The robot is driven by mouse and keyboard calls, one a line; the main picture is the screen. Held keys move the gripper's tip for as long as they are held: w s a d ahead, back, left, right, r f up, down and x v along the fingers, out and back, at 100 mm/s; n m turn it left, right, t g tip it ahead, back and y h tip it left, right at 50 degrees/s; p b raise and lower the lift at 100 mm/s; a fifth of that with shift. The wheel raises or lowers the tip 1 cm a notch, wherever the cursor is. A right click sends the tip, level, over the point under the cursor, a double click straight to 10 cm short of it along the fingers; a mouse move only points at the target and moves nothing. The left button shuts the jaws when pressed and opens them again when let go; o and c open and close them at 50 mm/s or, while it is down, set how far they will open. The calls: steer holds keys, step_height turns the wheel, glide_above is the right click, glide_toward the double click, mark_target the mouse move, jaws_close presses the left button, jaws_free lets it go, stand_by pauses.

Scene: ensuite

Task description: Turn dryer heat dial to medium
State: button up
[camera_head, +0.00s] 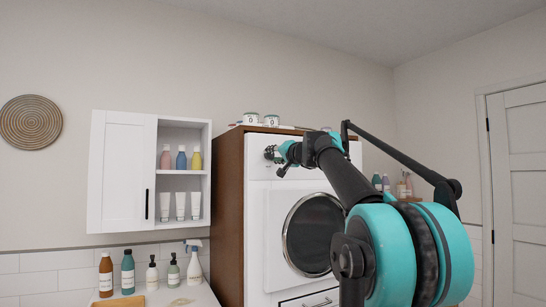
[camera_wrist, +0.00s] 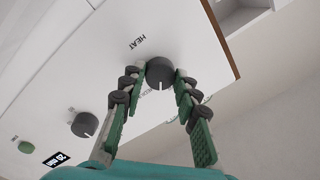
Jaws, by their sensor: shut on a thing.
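The grey, round heat dial (camera_wrist: 160,69) is on the white dryer panel, beside the word HEAT in the wrist view. My gripper (camera_wrist: 159,77) is shut on the dial, with one green-padded finger on each side. A white mark on the dial points toward the bottom of the wrist view. Small lettering around the dial is partly hidden by the fingers and hard to read. In the head view, my gripper (camera_head: 275,154) is at the upper left of the white dryer (camera_head: 257,215). The dial is not clear there.
Another grey knob (camera_wrist: 85,124), a green button (camera_wrist: 26,147) and a small black display (camera_wrist: 56,159) are on the same panel. A brown wood surround (camera_head: 230,210) encloses the dryer. A white cabinet (camera_head: 123,175) hangs to the left, above several bottles.

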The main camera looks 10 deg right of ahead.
steer(key=m, duration=0.4)
steer(key=shift+m, duration=0.4)
stand_by(0.4)
steer(key=o, duration=1.2)
steer(key=shift+c, duration=0.2)
steer(key=shift+s, duration=0.15)
steer(key=v, duration=1.1)
steer(key=shift+s+f, duration=0.2)
steer(key=shift+s, duration=0.15)
